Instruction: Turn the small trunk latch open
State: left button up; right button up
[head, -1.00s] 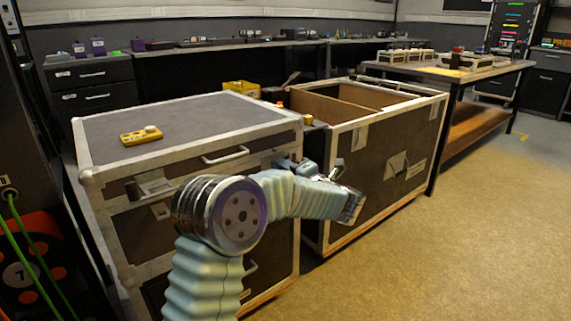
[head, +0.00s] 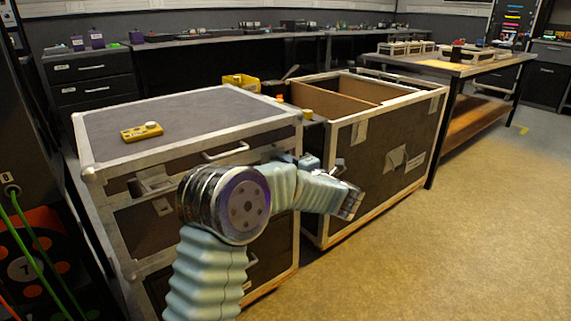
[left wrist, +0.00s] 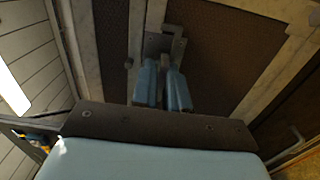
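The small trunk (head: 185,115) is the closed dark case with metal edges at left in the head view. A metal latch (left wrist: 165,42) shows on its brown panel in the left wrist view. My left gripper (left wrist: 163,72) has both blue fingers at the latch's lower part, with a narrow gap between them. Whether they are clamped on it is unclear. In the head view my left arm crosses the trunk's front, and the gripper is by the front's right end, partly hidden. Another latch plate (head: 150,186) shows at the front's left. My right gripper is not in view.
A larger open trunk (head: 380,155) stands close to the right. A yellow device (head: 142,132) lies on the small trunk's lid. A handle (head: 226,151) sits on the lid's front edge. A table (head: 455,68) stands behind; the floor at right is clear.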

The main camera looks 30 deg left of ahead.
pick_arm(q)
jog(key=o, duration=0.3)
jog(key=shift+a+f, duration=0.1)
jog(key=v, duration=1.4)
jog(key=shift+a, duration=0.1)
